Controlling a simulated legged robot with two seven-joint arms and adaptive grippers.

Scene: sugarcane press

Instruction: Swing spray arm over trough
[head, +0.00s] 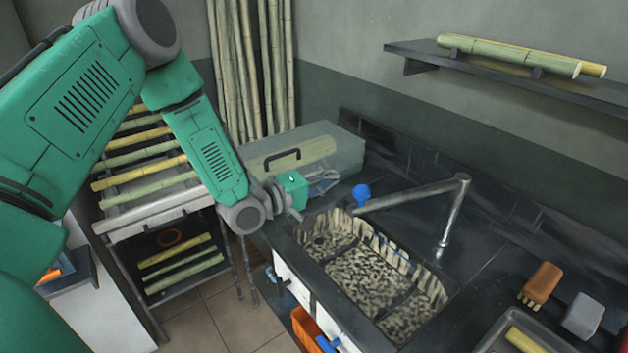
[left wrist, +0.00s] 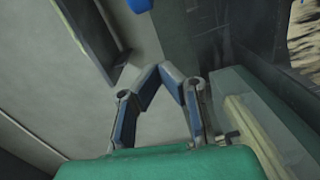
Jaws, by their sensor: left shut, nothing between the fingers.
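The spray arm (head: 412,195) is a grey metal tube. It runs left from an upright post behind the trough and ends in a blue nozzle (head: 361,193) near the trough's far left corner. The trough (head: 437,283) is a sunken basin with a mottled, patterned inside, set in the dark counter. My left gripper (head: 298,214) is beside the trough's left end, left of the blue nozzle and apart from it. Its fingers also show in the left wrist view (left wrist: 160,68), tips together with nothing between. A blue piece (left wrist: 138,5) shows at that view's top edge. My right gripper is out of view.
A clear box with a black handle (head: 282,158) stands close behind my left gripper. A rack of cane (head: 150,215) is at the left. A brush (head: 540,284), a grey block (head: 583,315) and a tray (head: 490,342) lie right of the trough. A wall shelf (head: 420,54) holds cane.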

